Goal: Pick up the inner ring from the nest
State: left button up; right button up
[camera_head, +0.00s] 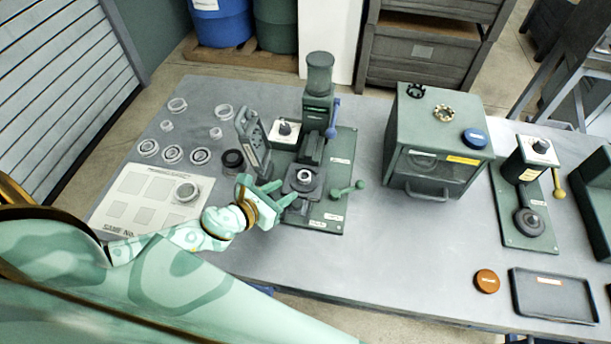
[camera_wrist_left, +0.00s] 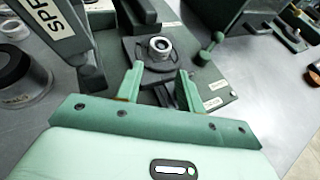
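The inner ring (camera_head: 304,176) is a small pale metal ring sitting upright in the dark nest (camera_head: 297,187) at the foot of the green grinder. In the left wrist view the ring (camera_wrist_left: 160,46) stands in the nest plate, just beyond my fingertips. My left gripper (camera_head: 284,192) is open and empty, close to the nest on its near left side. In the left wrist view its two fingers (camera_wrist_left: 160,72) stand apart, pointing toward the ring without touching it. My right gripper is not in view.
A green lever (camera_head: 347,190) lies right of the nest, and the grinder column (camera_head: 318,95) rises behind it. A tilted sign panel (camera_head: 252,143) and black cup (camera_head: 233,160) stand to the left. Several rings (camera_head: 172,154) lie farther left. The front table is mostly clear.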

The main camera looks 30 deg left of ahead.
aim_at(300, 179)
pick_arm(q)
jog(key=x, duration=0.6)
jog(key=shift+w+r, duration=0.15)
jog(key=shift+w, duration=0.25)
jog(key=c, duration=0.6)
